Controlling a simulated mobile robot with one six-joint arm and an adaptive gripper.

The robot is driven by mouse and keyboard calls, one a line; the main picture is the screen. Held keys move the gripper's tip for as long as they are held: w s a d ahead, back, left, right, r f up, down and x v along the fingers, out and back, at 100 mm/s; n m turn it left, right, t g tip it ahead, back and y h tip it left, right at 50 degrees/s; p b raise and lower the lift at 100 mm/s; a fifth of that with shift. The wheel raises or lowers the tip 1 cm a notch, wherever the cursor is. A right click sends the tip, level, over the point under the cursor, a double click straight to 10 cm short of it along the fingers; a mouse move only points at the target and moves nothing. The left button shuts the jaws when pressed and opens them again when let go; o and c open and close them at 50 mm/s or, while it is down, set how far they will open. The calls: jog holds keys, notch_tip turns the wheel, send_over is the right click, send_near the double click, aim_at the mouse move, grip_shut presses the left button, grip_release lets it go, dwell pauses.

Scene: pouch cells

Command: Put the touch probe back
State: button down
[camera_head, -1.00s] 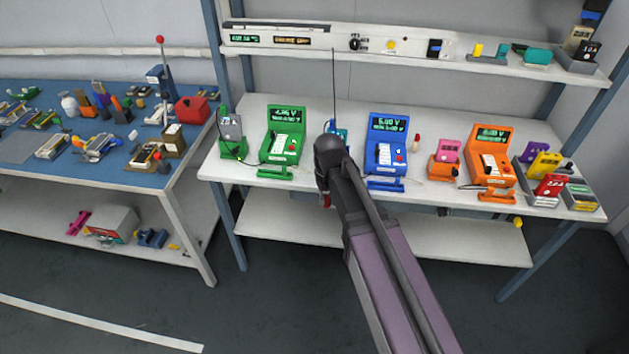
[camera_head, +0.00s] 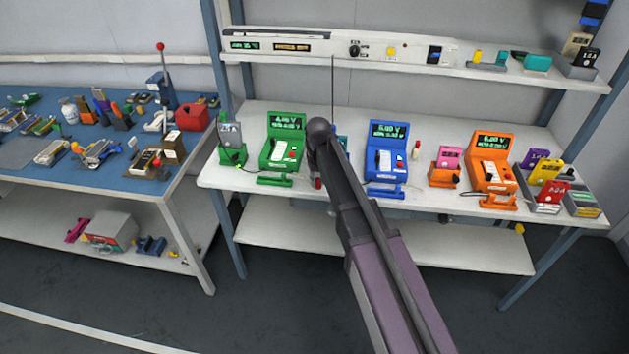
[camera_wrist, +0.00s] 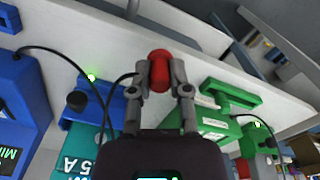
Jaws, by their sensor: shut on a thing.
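My gripper (camera_wrist: 160,82) is shut on a small red part, which I take to be the touch probe (camera_wrist: 159,66). It is held near the front edge of the white bench. In the head view a bit of the red probe (camera_head: 318,184) shows below my wrist, between the green and blue meters; my arm hides the fingers. A thin black cable runs close behind the fingers in the wrist view. A blue holder (camera_wrist: 108,99) with a lit green lamp and a black knob is left of the fingers. A green stand (camera_wrist: 232,97) is to their right. I cannot tell which is the probe's rest.
The green meter (camera_head: 281,145), blue meter (camera_head: 386,150) and orange meter (camera_head: 491,163) stand along the white bench (camera_head: 245,111). A shelf (camera_head: 300,53) runs above. A cluttered blue-topped table (camera_head: 60,180) is at left. Cables lie near the holders.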

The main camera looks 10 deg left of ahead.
jog(key=shift+w+a+f, duration=0.1)
jog(key=shift+w+a, duration=0.2)
jog(key=shift+w, duration=0.5)
jog(key=shift+w+a+f, duration=0.1)
jog(key=shift+w+a, duration=0.2)
jog(key=shift+w, duration=0.5)
jog(key=shift+w+a, duration=0.25)
jog(key=shift+w, duration=0.3)
notch_tip(320, 180, down, 4)
jog(key=b, duration=0.4)
jog(key=shift+r, duration=0.2)
jog(key=shift+f, duration=0.15)
jog(key=c, duration=0.6)
grip_release()
jog(key=shift+r, duration=0.25)
notch_tip(320, 180, up, 12)
jog(key=p, duration=1.2)
